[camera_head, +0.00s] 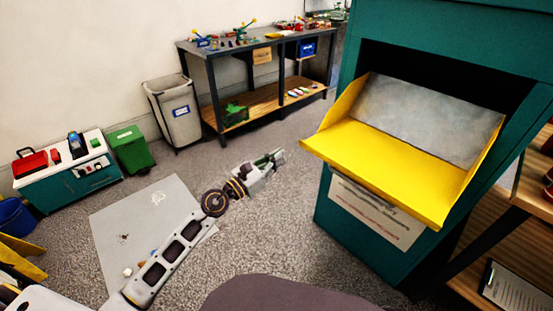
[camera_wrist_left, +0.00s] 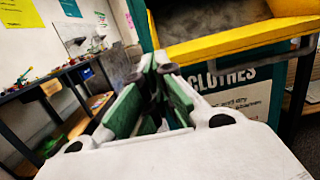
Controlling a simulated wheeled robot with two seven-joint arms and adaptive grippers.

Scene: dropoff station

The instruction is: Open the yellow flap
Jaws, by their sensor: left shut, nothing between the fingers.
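The yellow flap (camera_head: 400,170) is on the front of a teal collection bin (camera_head: 340,215). It is tilted out, with its grey inner plate (camera_head: 430,115) and the dark opening behind it showing. In the left wrist view the flap's yellow edge (camera_wrist_left: 240,40) and a bar below it are at the upper right, above a sign reading "CLOTHES" (camera_wrist_left: 235,85). My left gripper (camera_head: 280,156) is shut and empty, to the left of the flap and apart from it. Its closed green-padded fingers (camera_wrist_left: 155,75) show in the left wrist view. My right gripper is not in view.
A workbench (camera_head: 240,45) with tools stands at the back wall, beside a grey hamper (camera_head: 172,110). A green bin (camera_head: 130,150) and a low cabinet (camera_head: 70,180) are at the left. Wooden shelves (camera_head: 535,185) stand right of the teal bin. Carpet before the bin is clear.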

